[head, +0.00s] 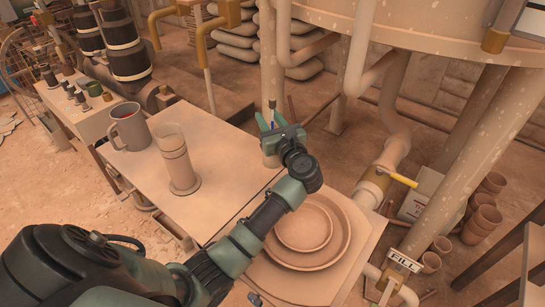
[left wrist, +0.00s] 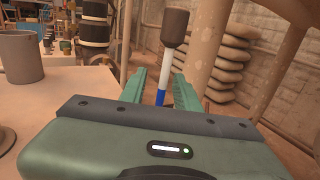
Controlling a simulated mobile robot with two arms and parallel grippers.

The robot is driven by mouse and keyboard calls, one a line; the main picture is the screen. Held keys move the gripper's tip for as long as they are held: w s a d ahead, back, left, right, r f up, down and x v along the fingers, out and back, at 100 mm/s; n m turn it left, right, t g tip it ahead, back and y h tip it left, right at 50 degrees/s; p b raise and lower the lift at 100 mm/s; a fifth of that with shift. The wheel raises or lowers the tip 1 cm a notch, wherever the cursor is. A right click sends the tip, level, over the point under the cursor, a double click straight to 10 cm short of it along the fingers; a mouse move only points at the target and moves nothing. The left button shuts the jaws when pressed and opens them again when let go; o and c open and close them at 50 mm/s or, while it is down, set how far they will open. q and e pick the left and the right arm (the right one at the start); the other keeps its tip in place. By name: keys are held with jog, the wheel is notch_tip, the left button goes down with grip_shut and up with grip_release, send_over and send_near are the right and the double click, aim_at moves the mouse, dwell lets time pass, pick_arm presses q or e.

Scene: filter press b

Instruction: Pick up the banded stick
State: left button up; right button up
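The banded stick (left wrist: 168,72) stands roughly upright in the left wrist view, with a dark brown thick top, a white band and a blue band below. Its lower end is hidden behind my gripper body. My left gripper (left wrist: 160,92) is open, with one green finger on each side of the stick and a visible gap to each. In the head view the left gripper (head: 271,122) is beyond the table's right edge, and the stick (head: 272,104) shows small and dark between the fingers. I cannot tell what supports the stick. My right gripper is not in view.
A grey mug (head: 130,130) and a tall cylinder with a clear top (head: 181,172) stand on the table (head: 215,150) left of my gripper. A round dish (head: 310,262) lies below my forearm. Thick pipes (head: 273,60) rise close behind the gripper.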

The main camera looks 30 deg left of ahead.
pick_arm(q)
grip_shut()
dwell(1.3)
